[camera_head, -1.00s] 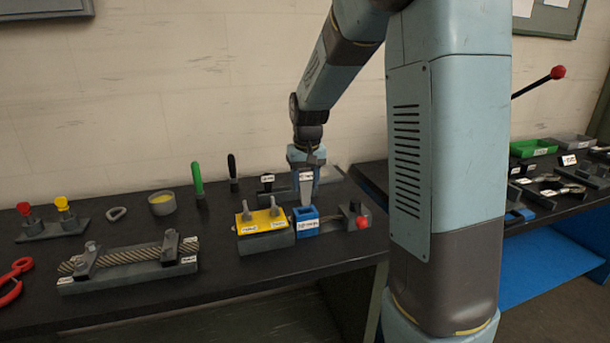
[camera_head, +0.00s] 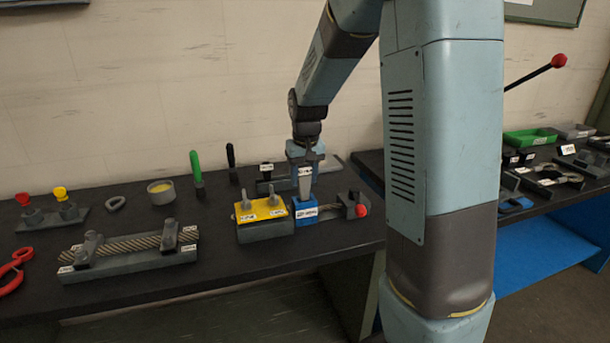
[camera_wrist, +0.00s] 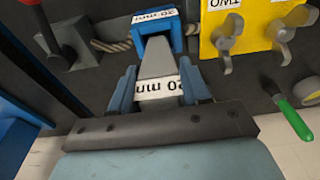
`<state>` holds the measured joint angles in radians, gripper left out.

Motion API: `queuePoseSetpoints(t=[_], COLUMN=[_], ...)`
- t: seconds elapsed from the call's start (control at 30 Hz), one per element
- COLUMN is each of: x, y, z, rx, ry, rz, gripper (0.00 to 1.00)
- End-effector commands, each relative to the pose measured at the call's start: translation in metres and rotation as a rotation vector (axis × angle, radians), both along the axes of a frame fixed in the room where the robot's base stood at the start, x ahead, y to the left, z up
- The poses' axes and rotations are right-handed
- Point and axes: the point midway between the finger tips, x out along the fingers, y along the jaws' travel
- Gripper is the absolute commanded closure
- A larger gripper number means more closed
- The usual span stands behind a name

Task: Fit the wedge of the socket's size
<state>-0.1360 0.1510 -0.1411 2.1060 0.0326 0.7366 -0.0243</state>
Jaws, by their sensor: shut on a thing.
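My gripper (camera_head: 305,168) is shut on a grey tapered wedge (camera_wrist: 157,62) with a white label that reads "20 mm", upside down in the wrist view. The blue socket (camera_head: 306,213) stands on the bench and also carries a white label; in the wrist view (camera_wrist: 177,38) that label reads "20 mm". The wedge's narrow end is at the socket's opening. I cannot tell how deep it sits inside. A rope (camera_wrist: 110,46) runs out of the socket's side toward a grey block with a red knob (camera_head: 361,210).
A yellow plate (camera_head: 262,210) with two grey wing-shaped parts is close beside the socket. A green-handled tool (camera_head: 196,168) and a black-handled tool (camera_head: 231,156) stand behind. A rope fixture (camera_head: 128,257) lies at front left. Bare bench lies in front of the socket.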

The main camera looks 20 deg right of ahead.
Motion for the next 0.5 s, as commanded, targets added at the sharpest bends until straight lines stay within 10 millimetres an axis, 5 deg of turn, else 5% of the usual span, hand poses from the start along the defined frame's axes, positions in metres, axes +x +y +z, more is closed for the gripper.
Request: queuePoseSetpoints(t=[0.5], x=[0.0004], y=[0.0006], z=[-0.0074], rx=[0.0], ry=[-0.002], rz=[0.001], gripper=[1.0])
